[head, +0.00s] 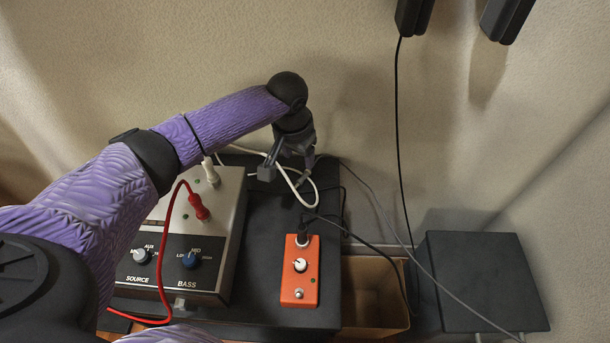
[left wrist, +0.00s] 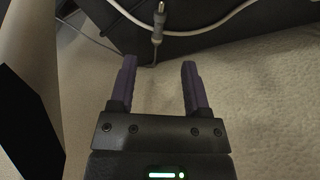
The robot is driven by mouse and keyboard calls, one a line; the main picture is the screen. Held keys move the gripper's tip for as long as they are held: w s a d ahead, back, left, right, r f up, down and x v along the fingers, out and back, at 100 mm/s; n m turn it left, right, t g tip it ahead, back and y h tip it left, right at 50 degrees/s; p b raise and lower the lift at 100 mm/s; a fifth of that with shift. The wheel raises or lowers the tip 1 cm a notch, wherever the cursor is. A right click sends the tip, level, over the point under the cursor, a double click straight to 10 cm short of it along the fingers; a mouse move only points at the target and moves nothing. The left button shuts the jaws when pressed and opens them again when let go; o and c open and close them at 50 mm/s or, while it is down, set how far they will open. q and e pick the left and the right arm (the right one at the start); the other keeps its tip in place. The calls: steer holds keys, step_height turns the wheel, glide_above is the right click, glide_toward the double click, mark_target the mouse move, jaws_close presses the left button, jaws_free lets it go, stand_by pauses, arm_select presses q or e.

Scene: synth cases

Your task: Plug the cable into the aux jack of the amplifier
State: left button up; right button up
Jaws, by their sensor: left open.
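The amplifier (head: 232,215) stands left of centre in the head view, with SOURCE and BASS knobs. A white plug (head: 210,172) and a red plug (head: 200,208) stand in its top panel. My arm covers its left part, and I cannot tell which socket is the aux jack. My left gripper (head: 288,166) is beyond the amplifier near the wall, open and empty. In the left wrist view a grey plug with a metal tip (left wrist: 157,26) shows past the open fingers (left wrist: 158,85), apart from them. A thin grey cable (head: 377,205) runs right along the wall.
An orange pedal (head: 299,285) with a black plug sits right of the amplifier on the dark table top (head: 262,255). An open cardboard box (head: 372,318) and a dark box (head: 482,280) stand farther right. A white cable (left wrist: 215,24) loops near the grey plug.

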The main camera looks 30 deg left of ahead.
mark_target(302, 178)
arm_select(q)
steer(key=f+b, duration=0.1)
steer(key=f, duration=0.1)
steer(key=f+b, duration=0.2)
steer(key=f, duration=0.1)
steer(key=f+b, duration=0.2)
steer(key=shift+w+d+f, duration=0.1)
steer(key=shift+w+f, duration=0.15)
steer(key=shift+w, duration=0.05)
steer(key=shift+w+f, duration=0.1)
steer(key=shift+f, duration=0.1)
steer(key=shift+r, duration=0.35)
jaws_close()
arm_select(e)
steer(key=f, duration=0.1)
steer(key=s+f, duration=0.1)
steer(key=f, duration=0.3)
steer(key=shift+s+a+f, duration=0.1)
steer(key=shift+s+f, duration=0.05)
steer(key=shift+s, duration=0.15)
